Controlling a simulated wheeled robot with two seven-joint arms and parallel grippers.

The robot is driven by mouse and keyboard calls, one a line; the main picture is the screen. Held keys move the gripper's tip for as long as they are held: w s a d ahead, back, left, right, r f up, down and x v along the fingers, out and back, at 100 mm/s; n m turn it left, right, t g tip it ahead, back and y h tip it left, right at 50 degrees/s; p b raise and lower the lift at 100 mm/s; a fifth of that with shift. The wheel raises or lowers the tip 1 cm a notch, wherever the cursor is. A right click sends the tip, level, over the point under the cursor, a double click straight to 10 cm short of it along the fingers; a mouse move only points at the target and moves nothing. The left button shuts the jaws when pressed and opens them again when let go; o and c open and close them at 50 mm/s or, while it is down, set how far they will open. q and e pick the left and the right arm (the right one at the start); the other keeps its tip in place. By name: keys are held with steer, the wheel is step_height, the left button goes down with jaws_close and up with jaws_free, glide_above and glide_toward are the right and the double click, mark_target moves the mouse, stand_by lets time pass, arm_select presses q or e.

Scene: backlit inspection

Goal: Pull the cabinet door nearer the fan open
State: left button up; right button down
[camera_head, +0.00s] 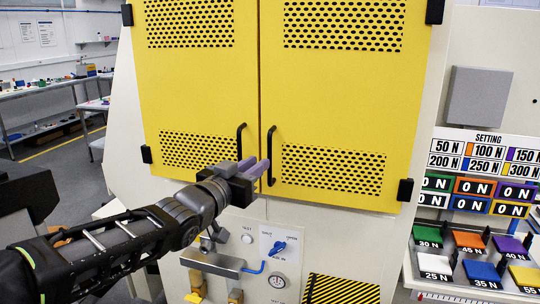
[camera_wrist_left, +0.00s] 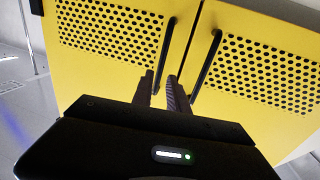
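Two yellow cabinet doors stand closed side by side, a left door (camera_head: 200,90) and a right door (camera_head: 335,105), each with a black bar handle near the middle seam. The left handle (camera_head: 239,142) and right handle (camera_head: 271,150) are upright. My left gripper (camera_head: 258,161) is at the handles' lower ends, with its fingers a little apart. The right handle (camera_wrist_left: 206,62) is clear of the fingers. No fan is visible. My right gripper is out of view.
At right, a sloped board (camera_head: 422,262) holds coloured blocks under a setting chart (camera_head: 487,150). Workbenches (camera_head: 45,88) stand at the far left.

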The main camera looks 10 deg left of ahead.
mark_target(269, 156)
arm_select(q)
steer(key=p+x, duration=0.1)
steer(key=x, duration=0.6)
jaws_close()
stand_by(1.4)
